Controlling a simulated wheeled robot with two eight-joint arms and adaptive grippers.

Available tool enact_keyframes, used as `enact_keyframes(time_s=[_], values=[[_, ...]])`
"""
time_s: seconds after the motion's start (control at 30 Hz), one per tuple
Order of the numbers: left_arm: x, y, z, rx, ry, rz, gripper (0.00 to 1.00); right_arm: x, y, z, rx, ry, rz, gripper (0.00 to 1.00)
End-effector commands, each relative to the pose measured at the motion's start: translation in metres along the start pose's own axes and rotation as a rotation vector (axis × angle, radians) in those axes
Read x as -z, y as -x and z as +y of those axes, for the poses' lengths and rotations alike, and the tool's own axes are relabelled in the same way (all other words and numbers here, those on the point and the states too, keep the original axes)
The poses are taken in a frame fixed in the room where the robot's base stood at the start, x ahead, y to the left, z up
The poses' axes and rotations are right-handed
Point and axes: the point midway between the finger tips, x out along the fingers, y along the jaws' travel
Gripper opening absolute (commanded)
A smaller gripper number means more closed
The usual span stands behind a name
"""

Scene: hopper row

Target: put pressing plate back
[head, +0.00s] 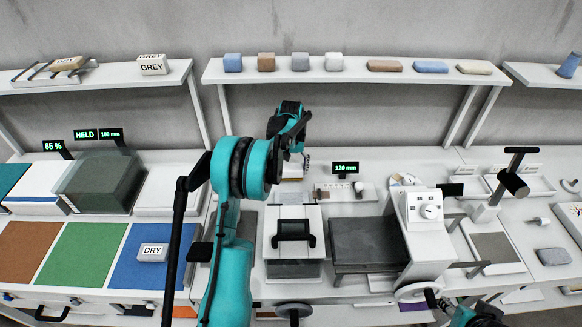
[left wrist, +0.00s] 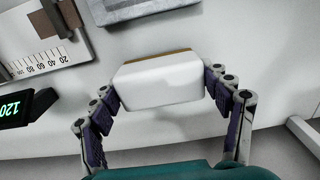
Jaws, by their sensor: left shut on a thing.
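My left gripper (head: 303,160) is over the back of the bench, below the middle shelf. In the left wrist view my left gripper (left wrist: 163,92) is shut on a white block (left wrist: 165,85) with a brown edge, one finger at each end. In the head view this block (head: 292,172) shows small and partly hidden by the gripper. A pale plate with a black handle (head: 293,231) lies on the white box in front; I cannot tell which of these is the pressing plate. My right gripper (head: 434,301) shows partly at the bottom, beside a handwheel; its jaws are unclear.
A display (head: 345,168) reads 120 mm. The middle shelf (head: 340,75) above carries several blocks. A DRY block (head: 153,252) lies on the blue mat.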

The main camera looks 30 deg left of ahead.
Motion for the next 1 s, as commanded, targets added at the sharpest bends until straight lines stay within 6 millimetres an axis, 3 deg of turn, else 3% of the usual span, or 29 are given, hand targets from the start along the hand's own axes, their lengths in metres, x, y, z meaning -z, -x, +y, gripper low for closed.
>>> enact_keyframes(time_s=[1.0], values=[[0.0,-0.014,0.0,0.0,0.0,0.0,0.37,-0.005,-0.008,0.0,0.0,0.0,0.0,0.4]])
